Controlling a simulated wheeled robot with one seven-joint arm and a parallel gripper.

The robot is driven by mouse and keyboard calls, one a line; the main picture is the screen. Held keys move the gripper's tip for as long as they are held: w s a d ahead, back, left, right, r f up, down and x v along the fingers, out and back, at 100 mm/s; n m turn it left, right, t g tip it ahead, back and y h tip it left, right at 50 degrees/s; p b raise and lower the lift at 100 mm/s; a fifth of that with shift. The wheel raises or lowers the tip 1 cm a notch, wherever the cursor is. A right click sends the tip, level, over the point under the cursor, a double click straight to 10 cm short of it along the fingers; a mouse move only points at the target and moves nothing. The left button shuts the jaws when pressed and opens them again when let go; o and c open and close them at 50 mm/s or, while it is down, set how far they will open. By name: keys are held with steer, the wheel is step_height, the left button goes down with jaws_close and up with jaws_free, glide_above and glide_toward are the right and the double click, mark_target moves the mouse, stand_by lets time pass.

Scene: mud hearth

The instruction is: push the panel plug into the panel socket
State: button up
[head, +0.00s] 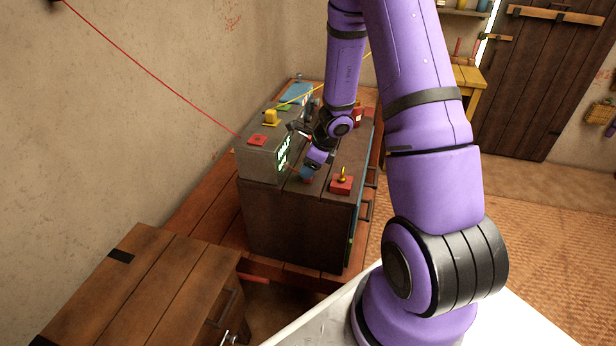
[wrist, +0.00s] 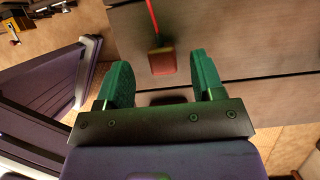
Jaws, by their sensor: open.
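The panel plug appears to be the small red block (wrist: 162,61) with a red cord, lying on the dark wooden cabinet top in the wrist view. My gripper (wrist: 160,85) is open, its two green fingers apart, with the plug ahead of the gap between them and not held. In the head view my gripper (head: 306,172) is low over the cabinet top, in front of the grey panel box (head: 262,164). The box has a green lit face (head: 284,152) and a red square piece (head: 257,140) on top. I cannot tell which part is the socket.
A red block with a yellow lever (head: 342,181) stands on the cabinet (head: 290,220) right of my gripper. A yellow piece (head: 270,118) sits behind the red square. A wooden chest (head: 140,290) stands at front left. A red cord (head: 150,72) hangs along the wall.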

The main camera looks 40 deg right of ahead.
steer(key=shift+x, duration=1.75)
steer(key=shift+d, duration=0.1)
steer(key=c, duration=1)
